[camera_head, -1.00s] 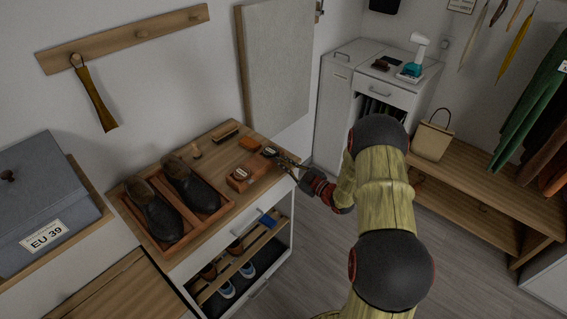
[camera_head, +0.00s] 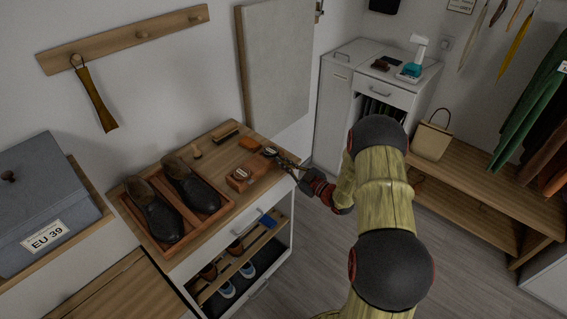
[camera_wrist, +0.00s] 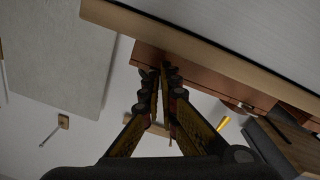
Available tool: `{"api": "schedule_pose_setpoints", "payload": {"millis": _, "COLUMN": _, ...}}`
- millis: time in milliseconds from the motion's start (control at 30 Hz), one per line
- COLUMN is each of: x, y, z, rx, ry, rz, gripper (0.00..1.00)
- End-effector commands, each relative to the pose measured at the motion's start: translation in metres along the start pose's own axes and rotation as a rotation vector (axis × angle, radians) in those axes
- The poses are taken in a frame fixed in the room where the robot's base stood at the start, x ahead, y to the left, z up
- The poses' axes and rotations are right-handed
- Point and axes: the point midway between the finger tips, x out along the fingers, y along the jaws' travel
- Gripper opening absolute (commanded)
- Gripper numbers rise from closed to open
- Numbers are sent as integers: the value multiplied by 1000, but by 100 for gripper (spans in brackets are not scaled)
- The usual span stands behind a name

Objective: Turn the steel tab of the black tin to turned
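The small round black tin (camera_head: 269,151) sits near the right front corner of the wooden cabinet top, beside an orange-brown box. Its steel tab is too small to make out in the head view. My gripper (camera_head: 279,156) reaches in from the right, with its fingertips right at the tin. I cannot tell whether they touch it. In the wrist view my gripper (camera_wrist: 160,72) has its two fingers close together with a narrow gap between them. Neither the tin nor its tab can be made out there, so whether anything is held is unclear.
An orange-brown box (camera_head: 241,179), a smaller orange block (camera_head: 250,143) and a brush (camera_head: 225,131) lie near the tin. Dark shoes (camera_head: 190,184) stand in a tray to the left. A grey panel (camera_head: 279,65) hangs on the wall behind.

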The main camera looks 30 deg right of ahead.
Motion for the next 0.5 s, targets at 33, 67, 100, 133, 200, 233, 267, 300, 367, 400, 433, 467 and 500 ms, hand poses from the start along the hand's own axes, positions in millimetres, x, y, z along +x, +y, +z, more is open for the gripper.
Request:
{"api": "schedule_pose_setpoints", "payload": {"millis": 33, "x": 0, "y": 0, "z": 0, "rx": 0, "ry": 0, "rz": 0, "gripper": 3}}
{"api": "schedule_pose_setpoints", "payload": {"millis": 67, "x": 0, "y": 0, "z": 0, "rx": 0, "ry": 0, "rz": 0, "gripper": 4}}
{"api": "schedule_pose_setpoints", "payload": {"millis": 100, "x": 0, "y": 0, "z": 0, "rx": 0, "ry": 0, "rz": 0, "gripper": 7}}
{"api": "schedule_pose_setpoints", "payload": {"millis": 133, "x": 0, "y": 0, "z": 0, "rx": 0, "ry": 0, "rz": 0, "gripper": 8}}
{"api": "schedule_pose_setpoints", "payload": {"millis": 200, "x": 0, "y": 0, "z": 0, "rx": -1, "ry": 0, "rz": 0, "gripper": 12}}
{"api": "schedule_pose_setpoints", "payload": {"millis": 233, "x": 0, "y": 0, "z": 0, "rx": -1, "ry": 0, "rz": 0, "gripper": 14}}
{"api": "schedule_pose_setpoints", "payload": {"millis": 267, "x": 0, "y": 0, "z": 0, "rx": -1, "ry": 0, "rz": 0, "gripper": 16}}
{"api": "schedule_pose_setpoints", "payload": {"millis": 300, "x": 0, "y": 0, "z": 0, "rx": -1, "ry": 0, "rz": 0, "gripper": 18}}
{"api": "schedule_pose_setpoints", "payload": {"millis": 367, "x": 0, "y": 0, "z": 0, "rx": -1, "ry": 0, "rz": 0, "gripper": 21}}
{"api": "schedule_pose_setpoints", "payload": {"millis": 400, "x": 0, "y": 0, "z": 0, "rx": -1, "ry": 0, "rz": 0, "gripper": 21}}
{"api": "schedule_pose_setpoints", "payload": {"millis": 433, "x": 0, "y": 0, "z": 0, "rx": -1, "ry": 0, "rz": 0, "gripper": 21}}
{"api": "schedule_pose_setpoints", "payload": {"millis": 467, "x": 0, "y": 0, "z": 0, "rx": -1, "ry": 0, "rz": 0, "gripper": 21}}
{"api": "schedule_pose_setpoints", "payload": {"millis": 500, "x": 0, "y": 0, "z": 0, "rx": -1, "ry": 0, "rz": 0, "gripper": 21}}
